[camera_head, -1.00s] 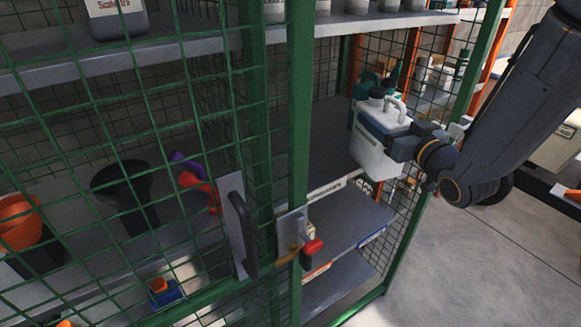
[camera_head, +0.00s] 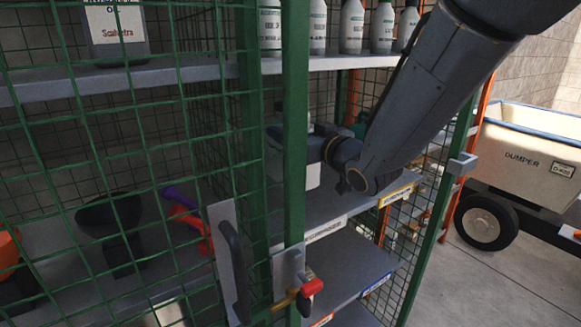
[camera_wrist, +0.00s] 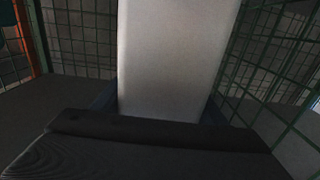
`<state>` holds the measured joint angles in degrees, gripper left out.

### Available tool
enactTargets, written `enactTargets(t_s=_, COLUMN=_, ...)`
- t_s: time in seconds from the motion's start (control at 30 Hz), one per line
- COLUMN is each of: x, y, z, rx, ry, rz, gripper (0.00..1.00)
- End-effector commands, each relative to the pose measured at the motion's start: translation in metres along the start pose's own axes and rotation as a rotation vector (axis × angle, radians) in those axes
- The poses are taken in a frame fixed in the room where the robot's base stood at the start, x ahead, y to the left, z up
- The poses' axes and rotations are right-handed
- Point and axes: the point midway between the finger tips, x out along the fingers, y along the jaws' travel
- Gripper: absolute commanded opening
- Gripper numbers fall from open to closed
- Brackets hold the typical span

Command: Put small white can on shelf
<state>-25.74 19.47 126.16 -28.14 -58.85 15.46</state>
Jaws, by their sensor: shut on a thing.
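The small white can (camera_head: 313,176) is in my gripper (camera_head: 316,150), inside the cage above or on the middle shelf (camera_head: 345,203). The green door post hides part of the can, and my arm covers its right side. In the wrist view the can's pale wall (camera_wrist: 178,60) stands upright against my gripper (camera_wrist: 160,118), filling the middle of the picture. I cannot tell whether the can's base touches the shelf.
The green mesh door (camera_head: 130,180) and a green post (camera_head: 295,120) stand just left of my gripper. Several bottles (camera_head: 350,27) line the upper shelf above my arm. A dark green container (camera_head: 360,125) stands behind. A dumper cart (camera_head: 525,150) is at right.

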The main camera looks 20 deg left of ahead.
Motion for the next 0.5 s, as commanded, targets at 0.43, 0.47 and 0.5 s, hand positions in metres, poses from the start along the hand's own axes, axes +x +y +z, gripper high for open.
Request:
enactTargets(t_s=0.43, x=0.0, y=0.0, z=0.039, rx=0.001, ry=0.002, rz=0.001, gripper=0.04)
enactTargets(t_s=0.47, x=0.0, y=0.001, z=0.043, rx=0.0, ry=0.002, rz=0.001, gripper=0.04)
enactTargets(t_s=0.5, x=0.0, y=0.001, z=0.047, rx=0.0, ry=0.003, rz=0.001, gripper=0.04)
